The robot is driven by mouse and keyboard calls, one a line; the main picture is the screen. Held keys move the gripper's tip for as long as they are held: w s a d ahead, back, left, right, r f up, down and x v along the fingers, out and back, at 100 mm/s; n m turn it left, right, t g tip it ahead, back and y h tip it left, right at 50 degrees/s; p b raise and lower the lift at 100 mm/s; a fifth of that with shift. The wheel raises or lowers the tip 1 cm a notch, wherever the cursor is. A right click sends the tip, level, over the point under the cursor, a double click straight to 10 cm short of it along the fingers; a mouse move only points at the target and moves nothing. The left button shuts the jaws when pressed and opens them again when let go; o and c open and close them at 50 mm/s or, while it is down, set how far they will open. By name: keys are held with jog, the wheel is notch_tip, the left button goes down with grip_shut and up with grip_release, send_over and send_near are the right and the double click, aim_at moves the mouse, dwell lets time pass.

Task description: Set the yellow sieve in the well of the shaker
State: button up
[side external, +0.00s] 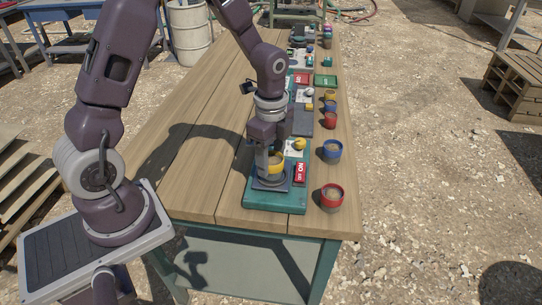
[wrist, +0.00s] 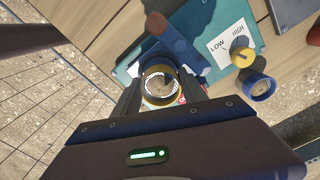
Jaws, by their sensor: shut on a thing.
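The yellow sieve (side external: 277,160) is upright between the fingers of my gripper (side external: 269,163), which is shut on it. In the wrist view the sieve (wrist: 158,98) shows as a ring with a pale mesh-like inside, between the two dark fingers. The shaker (side external: 275,206) is a teal base at the near end of the bench, with a dark plate (side external: 270,184) below the sieve. The well is hidden by the sieve and fingers. I cannot tell whether the sieve touches it. The shaker's LOW/HIGH panel (wrist: 226,47) and yellow knob (wrist: 243,57) also show.
A red cup-like sieve (side external: 331,198) and a blue one (side external: 332,152) stand on the bench right of the shaker. A red sign (side external: 301,173) is on the shaker's right side. More stations and cups line the bench behind. The bench's left side (side external: 190,150) is clear.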

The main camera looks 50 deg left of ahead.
jog(key=shift+f, duration=0.35)
jog(key=o, duration=1.5)
jog(key=shift+c, duration=0.2)
jog(key=shift+o, duration=1)
jog(key=shift+w+a+r, duration=0.1)
jog(key=shift+a+r, duration=0.05)
jog(key=shift+r, duration=3.6)
